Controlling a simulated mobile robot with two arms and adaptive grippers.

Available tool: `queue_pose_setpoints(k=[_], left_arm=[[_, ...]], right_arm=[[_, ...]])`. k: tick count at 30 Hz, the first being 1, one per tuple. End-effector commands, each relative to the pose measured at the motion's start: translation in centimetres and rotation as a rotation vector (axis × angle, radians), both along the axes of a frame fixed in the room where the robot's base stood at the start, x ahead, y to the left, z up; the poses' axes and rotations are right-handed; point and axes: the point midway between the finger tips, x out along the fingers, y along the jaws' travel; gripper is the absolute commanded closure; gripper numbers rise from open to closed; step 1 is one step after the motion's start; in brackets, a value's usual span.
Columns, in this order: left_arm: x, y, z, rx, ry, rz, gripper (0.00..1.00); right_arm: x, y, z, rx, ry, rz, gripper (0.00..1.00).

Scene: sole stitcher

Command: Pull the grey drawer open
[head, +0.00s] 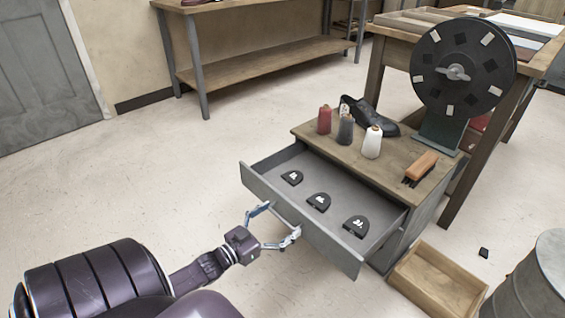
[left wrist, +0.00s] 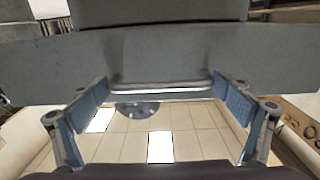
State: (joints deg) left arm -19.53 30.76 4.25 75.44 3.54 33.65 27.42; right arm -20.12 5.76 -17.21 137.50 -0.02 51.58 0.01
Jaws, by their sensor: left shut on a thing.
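The grey drawer (head: 332,246) stands well out of the wooden-topped cabinet (head: 392,160). Three dark half-round pieces with white marks (head: 318,202) lie inside it. My left gripper (head: 283,219) is at the drawer's front panel. In the left wrist view the grey front panel (left wrist: 160,55) fills the upper part, and its silver bar handle (left wrist: 160,89) lies across between my two blue-padded fingers. My right gripper is out of view.
Red, dark and white spools (head: 372,141), a black shoe (head: 378,122) and an orange-brown brush (head: 420,166) stand on the cabinet. An open wooden box (head: 437,283) and a grey drum (head: 532,285) are at lower right. The floor left of the drawer is clear.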

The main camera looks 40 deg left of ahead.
Motion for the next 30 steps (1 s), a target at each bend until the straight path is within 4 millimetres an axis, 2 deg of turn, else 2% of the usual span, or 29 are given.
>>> queue_pose_setpoints(k=[3, 4, 5, 13, 17, 20, 30], left_arm=[[0.0, -0.3, 0.0, -0.003, -0.003, -0.006, 0.50], [0.0, -0.3, 0.0, -0.003, -0.002, -0.006, 0.03], [0.0, -0.3, 0.0, -0.003, -0.002, -0.006, 0.00], [0.0, -0.1, 0.0, -0.001, -0.001, -0.003, 0.00], [-0.8, -0.1, -0.2, -0.001, 0.003, -0.002, 0.00], [-2.3, 0.0, -0.2, -0.001, 0.003, -0.002, 0.00], [-9.3, 0.5, -0.1, -0.002, 0.002, -0.004, 0.00]], right_arm=[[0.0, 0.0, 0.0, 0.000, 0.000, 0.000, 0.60], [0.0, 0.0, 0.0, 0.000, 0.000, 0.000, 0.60], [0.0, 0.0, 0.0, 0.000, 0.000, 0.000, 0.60], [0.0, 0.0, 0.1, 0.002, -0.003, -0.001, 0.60], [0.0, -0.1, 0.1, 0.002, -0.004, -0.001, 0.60], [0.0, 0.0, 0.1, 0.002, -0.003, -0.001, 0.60], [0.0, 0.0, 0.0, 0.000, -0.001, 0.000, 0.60]])
